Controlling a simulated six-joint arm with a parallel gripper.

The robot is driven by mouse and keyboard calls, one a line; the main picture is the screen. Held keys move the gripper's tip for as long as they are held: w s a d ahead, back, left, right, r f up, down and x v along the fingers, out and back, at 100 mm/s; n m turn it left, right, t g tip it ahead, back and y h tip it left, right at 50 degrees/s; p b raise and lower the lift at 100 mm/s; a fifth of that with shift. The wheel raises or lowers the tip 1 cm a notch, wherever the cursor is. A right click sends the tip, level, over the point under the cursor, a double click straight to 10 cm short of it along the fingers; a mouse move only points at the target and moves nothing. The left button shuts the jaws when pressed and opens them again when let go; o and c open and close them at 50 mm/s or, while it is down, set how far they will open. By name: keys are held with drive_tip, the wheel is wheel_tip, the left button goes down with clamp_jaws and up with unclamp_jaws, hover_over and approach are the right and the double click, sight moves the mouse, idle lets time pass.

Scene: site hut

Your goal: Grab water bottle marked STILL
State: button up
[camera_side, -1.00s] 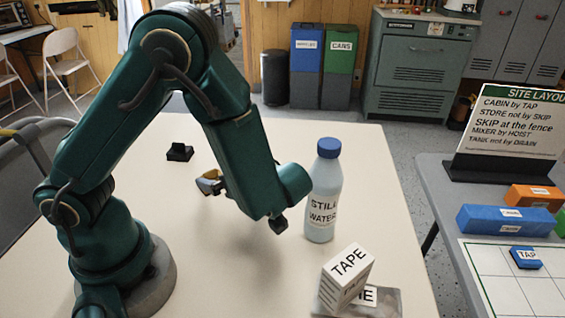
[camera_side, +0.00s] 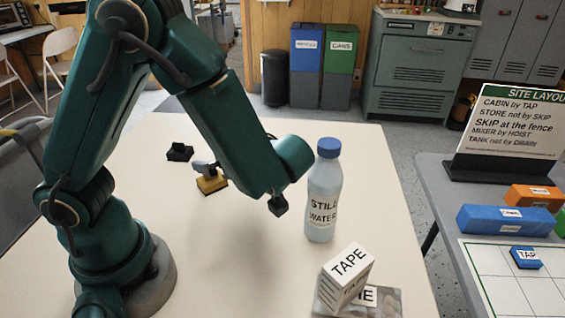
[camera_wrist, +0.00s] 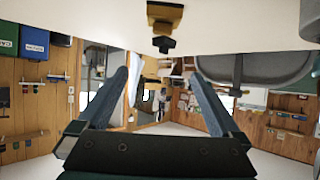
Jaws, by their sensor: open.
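The clear water bottle (camera_side: 322,192) with a blue cap and a STILL WATER label stands upright on the cream table (camera_side: 243,265) in the side view. My forearm end is just left of it in that picture, with no clear contact. My gripper (camera_wrist: 158,75) shows two spread grey fingers in the wrist view with nothing between them. It faces the room, away from the bottle, which is not in the wrist view. In the side view my forearm hides most of the gripper.
A TAPE box (camera_side: 347,276) stands on a flat labelled pack (camera_side: 385,302) in front of the bottle. A yellow block (camera_side: 212,183) and a small black object (camera_side: 179,152) sit behind my forearm. A grey side table (camera_side: 440,207) is at right.

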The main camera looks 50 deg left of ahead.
wheel_tip(320, 180, up, 11)
drive_tip(key=w+a+r+n+t+y, duration=0.2)
drive_tip(key=w+r+t+y, duration=0.3)
drive_tip(key=w+r+t, duration=0.8)
drive_tip(key=w+d+r+m+t+h, duration=0.3)
drive_tip(key=d+r+m+t+h, duration=0.9)
drive_tip(key=r+t+h, duration=0.1)
drive_tip(key=d+f+m+g+h, duration=0.3)
drive_tip(key=d+m+h, duration=0.4)
drive_tip(key=m+h, duration=0.6)
drive_tip(key=m+g+h, duration=0.2)
drive_tip(key=m+g, duration=0.4)
drive_tip(key=g, duration=0.9)
hover_over(312, 177)
drive_tip(key=w+a, duration=0.1)
drive_tip(key=a, duration=0.1)
drive_tip(key=f, duration=2.3)
drive_tip(key=shift+w+d, duration=0.2)
drive_tip(key=shift+d, duration=0.05)
wheel_tip(312, 177, down, 11)
drive_tip(key=shift+d+r, duration=0.1)
drive_tip(key=shift+x, duration=2.65)
clamp_jaws()
